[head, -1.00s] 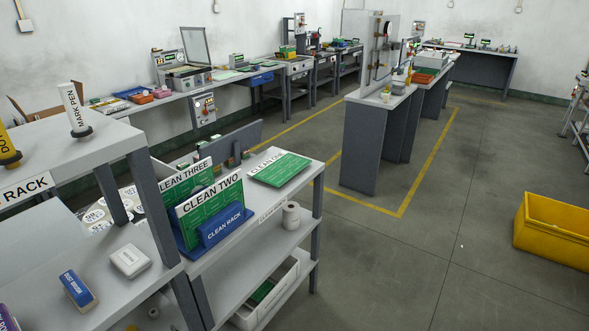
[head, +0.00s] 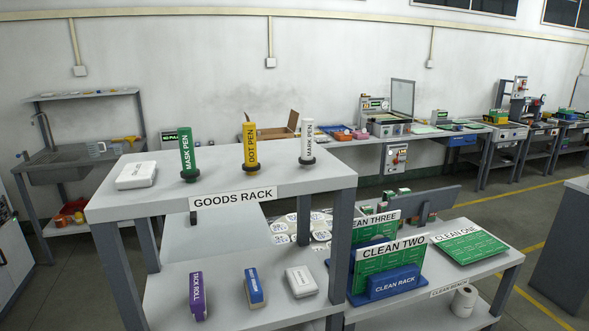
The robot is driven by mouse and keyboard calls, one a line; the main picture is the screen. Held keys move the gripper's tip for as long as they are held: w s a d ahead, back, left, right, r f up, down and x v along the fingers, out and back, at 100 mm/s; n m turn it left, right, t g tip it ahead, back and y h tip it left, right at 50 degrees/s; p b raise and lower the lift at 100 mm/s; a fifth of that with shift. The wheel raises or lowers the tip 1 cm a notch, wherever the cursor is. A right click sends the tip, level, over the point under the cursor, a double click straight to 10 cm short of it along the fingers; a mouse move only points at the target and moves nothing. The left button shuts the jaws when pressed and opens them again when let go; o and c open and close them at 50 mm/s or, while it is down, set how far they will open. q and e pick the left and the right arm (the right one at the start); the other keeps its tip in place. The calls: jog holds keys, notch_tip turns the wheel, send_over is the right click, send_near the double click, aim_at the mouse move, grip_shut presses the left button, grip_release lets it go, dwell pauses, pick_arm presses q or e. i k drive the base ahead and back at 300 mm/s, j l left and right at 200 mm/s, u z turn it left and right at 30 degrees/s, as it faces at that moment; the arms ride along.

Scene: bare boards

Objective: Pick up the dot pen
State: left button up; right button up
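The dot pen (head: 250,147) is yellow with dark lettering. It stands upright in a dark round base on the top shelf of the goods rack (head: 290,180), in the head view. Neither of my grippers shows in the view.
A white box (head: 136,175) lies at the left end of the top shelf. The lower shelf holds a purple tack roll (head: 198,296), a blue-and-white block (head: 254,288) and a white block (head: 302,281). The clean bench (head: 486,271) adjoins at right, with a blue rack (head: 394,283).

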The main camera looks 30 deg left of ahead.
aim_at(252, 164)
jog(key=u, duration=1.25)
jog(key=i+l, duration=0.05)
